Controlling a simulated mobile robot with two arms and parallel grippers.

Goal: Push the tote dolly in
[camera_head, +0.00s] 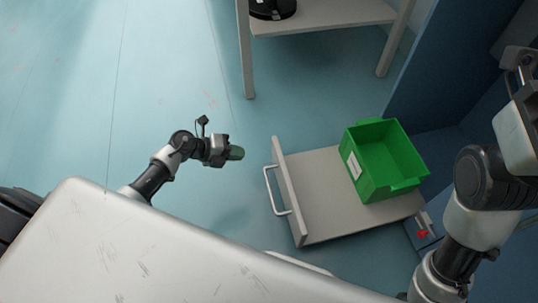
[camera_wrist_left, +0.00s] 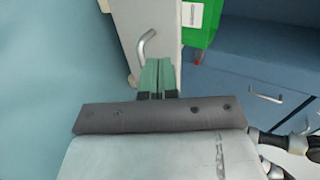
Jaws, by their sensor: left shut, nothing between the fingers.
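The tote dolly (camera_head: 320,223) is a low grey platform with an upright end panel and a white loop handle (camera_head: 277,190) on its left side. A green tote (camera_head: 365,185) stands on its right part. My left gripper (camera_head: 237,153) is shut and empty, to the left of the handle and apart from it. In the left wrist view the shut green fingertips (camera_wrist_left: 157,76) point toward the dolly's end panel (camera_wrist_left: 152,15), with the handle (camera_wrist_left: 146,42) just beyond them. My right arm shows at the right edge of the head view, but its fingertips are not visible.
A blue cabinet wall (camera_head: 440,70) stands behind and right of the dolly. A red knob (camera_head: 422,234) sits near the dolly's right corner. A light table (camera_head: 320,17) with a black round object (camera_head: 272,8) stands at the top. The floor at left is clear.

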